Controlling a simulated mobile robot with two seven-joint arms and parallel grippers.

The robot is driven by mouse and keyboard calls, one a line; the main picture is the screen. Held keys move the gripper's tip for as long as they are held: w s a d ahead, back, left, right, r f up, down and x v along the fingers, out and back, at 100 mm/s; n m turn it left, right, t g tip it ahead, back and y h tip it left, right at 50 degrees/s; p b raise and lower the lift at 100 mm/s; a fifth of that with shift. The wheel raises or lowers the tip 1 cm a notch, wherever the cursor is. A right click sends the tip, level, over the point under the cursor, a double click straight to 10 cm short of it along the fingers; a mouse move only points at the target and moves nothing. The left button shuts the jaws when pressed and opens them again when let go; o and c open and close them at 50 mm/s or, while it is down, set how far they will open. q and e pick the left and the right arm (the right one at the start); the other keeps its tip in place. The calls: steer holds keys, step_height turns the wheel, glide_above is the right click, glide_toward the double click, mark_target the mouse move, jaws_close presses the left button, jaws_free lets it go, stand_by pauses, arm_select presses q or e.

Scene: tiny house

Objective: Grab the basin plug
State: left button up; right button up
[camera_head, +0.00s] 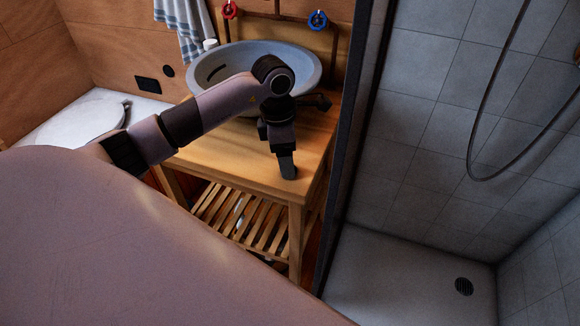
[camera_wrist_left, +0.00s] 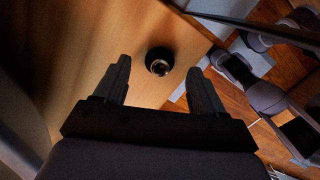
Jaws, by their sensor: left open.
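The basin plug (camera_wrist_left: 159,61) is a small, dark, round piece with a shiny centre. It sits on the wooden counter (camera_head: 230,160) near its edge. In the left wrist view it lies just beyond the fingertips, between the lines of the two fingers, and nothing holds it. My left gripper (camera_wrist_left: 159,76) is open and empty, with one finger on each side. In the head view my left gripper (camera_head: 288,172) points down over the counter's front right part, and I cannot make out the plug there. My right gripper is not in view.
A grey-blue basin (camera_head: 308,62) stands on the counter behind my left arm. Red (camera_head: 229,10) and blue (camera_head: 318,19) tap handles are above it. A dark frame and tiled shower (camera_head: 430,110) border the counter's right. A slatted shelf (camera_head: 245,215) is below.

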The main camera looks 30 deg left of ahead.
arm_select(q)
steer(key=shift+w+d+f, duration=0.1)
steer(key=shift+d+f, duration=0.05)
steer(key=shift+f, duration=1.15)
steer(key=c, duration=1.1)
steer(key=shift+r, duration=0.1)
